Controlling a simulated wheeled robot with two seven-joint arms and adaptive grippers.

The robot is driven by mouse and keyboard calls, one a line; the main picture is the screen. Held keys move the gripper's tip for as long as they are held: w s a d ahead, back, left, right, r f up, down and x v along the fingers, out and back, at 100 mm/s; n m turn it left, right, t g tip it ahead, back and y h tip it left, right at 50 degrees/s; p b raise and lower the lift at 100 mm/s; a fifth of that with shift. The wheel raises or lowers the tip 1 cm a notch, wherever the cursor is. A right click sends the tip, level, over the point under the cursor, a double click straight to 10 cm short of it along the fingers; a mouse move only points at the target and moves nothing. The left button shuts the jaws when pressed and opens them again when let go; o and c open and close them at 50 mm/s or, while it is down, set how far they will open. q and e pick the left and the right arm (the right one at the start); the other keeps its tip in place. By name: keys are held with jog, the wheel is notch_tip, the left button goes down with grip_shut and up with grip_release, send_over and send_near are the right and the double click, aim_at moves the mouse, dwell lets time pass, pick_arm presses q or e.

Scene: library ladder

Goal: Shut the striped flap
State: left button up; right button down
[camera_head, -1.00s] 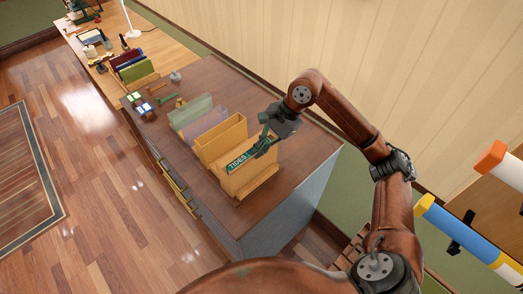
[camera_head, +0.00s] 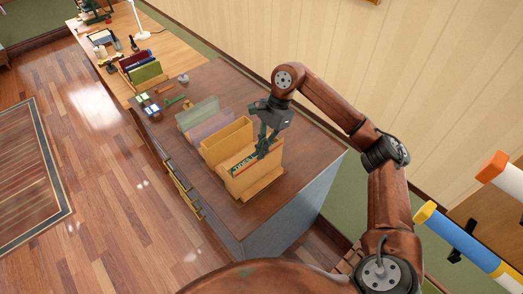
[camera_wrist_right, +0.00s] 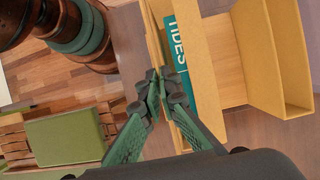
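I cannot make out a flap with clear stripes. Yellow-edged pieces (camera_head: 182,190) stand out along the desk's left side in the head view; I cannot tell whether they are the flap. My right gripper (camera_head: 262,153) is low over the front tan file box (camera_head: 252,183). In the right wrist view its fingertips (camera_wrist_right: 162,82) are close together, beside a teal book (camera_wrist_right: 181,47) marked TIDES that stands in the box. The fingers partly cover the book and box wall. No hold on either is clear. My left gripper is out of view.
Behind the front box are another tan file box (camera_head: 228,138), a purple divider (camera_head: 210,128) and a green one (camera_head: 197,112) on the brown desk (camera_head: 300,150). Coloured bars (camera_head: 455,237) stand at right. Open floor (camera_head: 110,200) lies left.

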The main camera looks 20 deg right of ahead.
jog(key=c, duration=2.2)
grip_release()
jog(key=v, duration=1.2)
